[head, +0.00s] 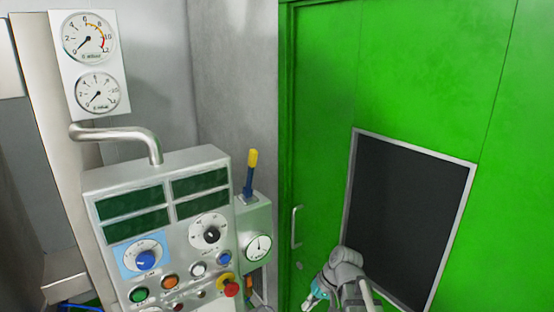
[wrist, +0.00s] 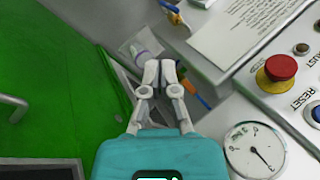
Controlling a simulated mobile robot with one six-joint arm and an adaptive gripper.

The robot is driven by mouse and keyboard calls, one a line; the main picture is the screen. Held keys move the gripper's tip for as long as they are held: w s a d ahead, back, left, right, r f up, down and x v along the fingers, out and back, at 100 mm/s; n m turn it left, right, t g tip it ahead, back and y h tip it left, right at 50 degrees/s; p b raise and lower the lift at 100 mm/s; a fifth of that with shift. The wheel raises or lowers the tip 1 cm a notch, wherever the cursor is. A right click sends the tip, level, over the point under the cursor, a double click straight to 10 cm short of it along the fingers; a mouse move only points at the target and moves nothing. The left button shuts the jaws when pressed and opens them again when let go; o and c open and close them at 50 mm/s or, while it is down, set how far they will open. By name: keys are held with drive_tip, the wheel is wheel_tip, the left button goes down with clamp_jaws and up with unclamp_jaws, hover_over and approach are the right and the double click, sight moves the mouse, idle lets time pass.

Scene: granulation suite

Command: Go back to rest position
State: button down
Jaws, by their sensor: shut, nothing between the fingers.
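My gripper (wrist: 159,66) is in the middle of the wrist view, with its pale fingertips together and nothing between them. Its teal body fills the bottom of that view. In the head view my arm rises from the bottom edge, right of the control panel (head: 150,210) and in front of the green door (head: 325,120). The teal wrist part shows there low down, and the fingers are too small to make out.
The panel carries knobs, coloured buttons and a red emergency stop (wrist: 280,68). A side box with a dial (wrist: 255,150) and a yellow-and-blue lever (head: 250,175) stands beside it. The door has a handle (head: 296,227) and a dark window (head: 405,215). Two gauges (head: 90,65) hang upper left.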

drive_tip(key=s+d+f+h, duration=0.1)
drive_tip(key=s+d+h, duration=0.1)
drive_tip(key=d+h, duration=0.1)
drive_tip(key=s+d+f+m+h+b, duration=0.1)
drive_tip(key=s+d+f+h, duration=0.1)
drive_tip(key=d, duration=0.3)
drive_tip(key=shift+s+f+m+h, duration=0.3)
drive_tip(key=shift+s+h, duration=0.1)
drive_tip(key=shift+s, duration=0.1)
idle(1.2)
idle(0.3)
